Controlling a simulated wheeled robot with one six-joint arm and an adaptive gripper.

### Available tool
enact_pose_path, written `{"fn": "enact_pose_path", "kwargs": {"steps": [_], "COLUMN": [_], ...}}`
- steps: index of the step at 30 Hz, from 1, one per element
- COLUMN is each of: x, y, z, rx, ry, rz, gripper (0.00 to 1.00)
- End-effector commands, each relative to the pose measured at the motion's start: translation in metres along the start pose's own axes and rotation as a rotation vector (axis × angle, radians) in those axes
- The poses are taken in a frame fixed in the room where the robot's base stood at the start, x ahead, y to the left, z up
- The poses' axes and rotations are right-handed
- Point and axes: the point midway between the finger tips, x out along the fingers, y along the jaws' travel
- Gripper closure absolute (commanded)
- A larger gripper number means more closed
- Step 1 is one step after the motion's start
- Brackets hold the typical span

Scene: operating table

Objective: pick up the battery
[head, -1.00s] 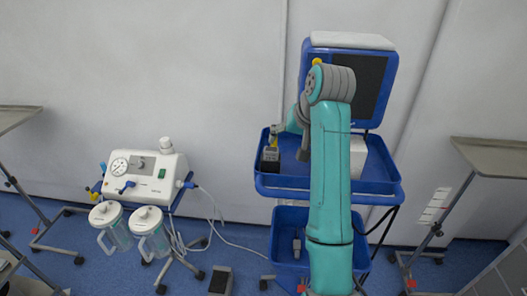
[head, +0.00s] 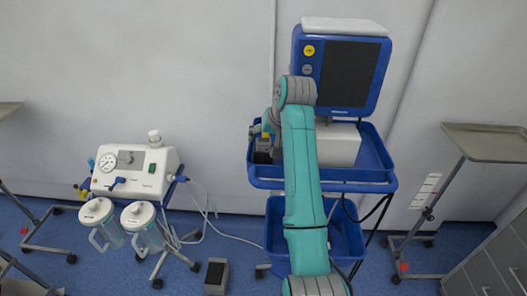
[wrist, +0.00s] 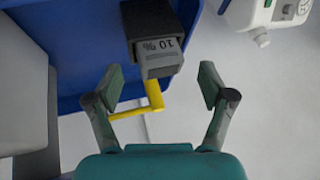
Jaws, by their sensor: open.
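The battery (wrist: 161,62) is a grey block marked "10 %" in the wrist view, its end sticking out of a black holder (wrist: 147,18). The holder is on the blue cart shelf and shows as a small dark box in the head view (head: 262,156). A yellow L-shaped bar (wrist: 153,95) shows just below the battery, between my fingers. My gripper (wrist: 160,85) is open and empty. Its two fingers point toward the battery, one on each side and apart from it. In the head view my gripper is small and partly hidden by my arm.
The blue cart (head: 375,150) has raised shelf edges. It carries a monitor (head: 345,72) and a white box (head: 337,145) right of the battery. A white suction device (head: 135,170) stands left. A metal stand (head: 490,141) is at right.

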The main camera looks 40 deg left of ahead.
Motion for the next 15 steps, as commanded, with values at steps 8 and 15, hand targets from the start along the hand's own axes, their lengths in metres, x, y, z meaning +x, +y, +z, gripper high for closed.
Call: {"fn": "enact_pose_path", "kwargs": {"steps": [8, 15], "x": [0.0124, 0.0121], "y": [-0.0003, -0.0002], "z": [0.0002, 0.0002], "rx": [0.000, 0.000], "ry": [0.000, 0.000], "rz": [0.000, 0.000], "gripper": [0.19, 0.51]}}
